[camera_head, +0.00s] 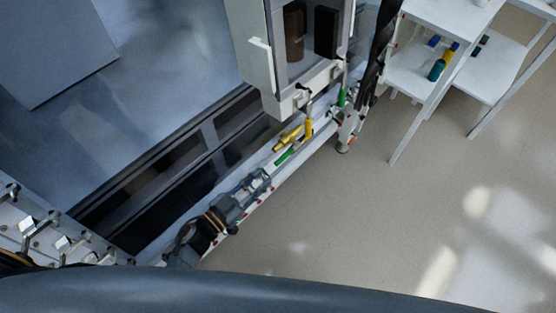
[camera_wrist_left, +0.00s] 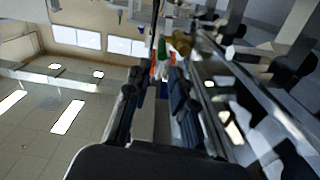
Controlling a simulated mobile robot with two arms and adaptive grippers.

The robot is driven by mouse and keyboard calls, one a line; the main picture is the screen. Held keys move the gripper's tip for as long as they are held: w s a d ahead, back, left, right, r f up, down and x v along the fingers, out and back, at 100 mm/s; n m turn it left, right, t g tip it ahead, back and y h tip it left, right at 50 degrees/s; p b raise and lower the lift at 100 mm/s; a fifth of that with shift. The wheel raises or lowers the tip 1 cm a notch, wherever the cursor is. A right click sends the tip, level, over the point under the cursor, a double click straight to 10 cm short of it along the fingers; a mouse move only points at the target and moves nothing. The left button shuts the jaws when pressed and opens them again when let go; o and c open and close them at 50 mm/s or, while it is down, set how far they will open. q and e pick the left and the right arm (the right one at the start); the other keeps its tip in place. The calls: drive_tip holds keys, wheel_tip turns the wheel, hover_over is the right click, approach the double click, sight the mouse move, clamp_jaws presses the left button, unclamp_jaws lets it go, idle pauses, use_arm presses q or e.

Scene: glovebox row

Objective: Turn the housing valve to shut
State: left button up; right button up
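Several coloured valve parts sit on the pale rail below the white housing (camera_head: 258,75) in the head view. They include a yellow lever body (camera_head: 289,138), a green handle (camera_head: 286,156) and another green handle (camera_head: 342,97). I cannot tell for sure which is the housing valve or how it is turned. My left gripper (camera_head: 262,181) is over the rail, below and left of the yellow and green parts, apart from them. In the left wrist view its two dark fingers (camera_wrist_left: 155,100) are spread with nothing held; small green, orange and yellow parts show beyond the tips. My right gripper does not show.
A white table (camera_head: 425,30) with a teal bottle (camera_head: 437,70) and small blue and yellow items stands at the upper right. Several metal fittings line a white panel (camera_head: 45,235) at the lower left. The beige floor (camera_head: 390,220) is clear.

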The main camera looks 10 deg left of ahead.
sight(277, 162)
use_arm(q)
drive_tip(key=x, duration=0.7)
drive_tip(key=shift+w+a+f, duration=0.1)
drive_tip(key=shift+w, duration=0.3)
drive_tip(key=c, duration=0.4)
clamp_jaws()
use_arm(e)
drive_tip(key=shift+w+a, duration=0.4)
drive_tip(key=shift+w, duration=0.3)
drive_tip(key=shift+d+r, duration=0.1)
